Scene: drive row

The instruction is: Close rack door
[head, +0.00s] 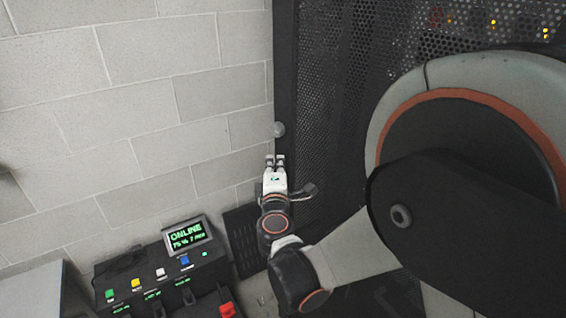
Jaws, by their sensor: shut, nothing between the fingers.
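The rack door (335,110) is a dark perforated metal panel on the right, with lights showing through its holes at the top. It looks close to flush with the rack, but I cannot tell whether it is fully closed. A small round grey knob (279,129) sits at the door's left edge. My gripper (275,158) is shut and empty, pointing up the picture just below the knob. I cannot tell whether it touches the door. My arm hides the lower right of the door.
A pale block wall (140,110) fills the left. A black console (150,275) with coloured buttons and a lit screen (188,237) reading ONLINE stands at the lower left, close to my arm. A dark vented panel (243,240) stands against the wall beside it.

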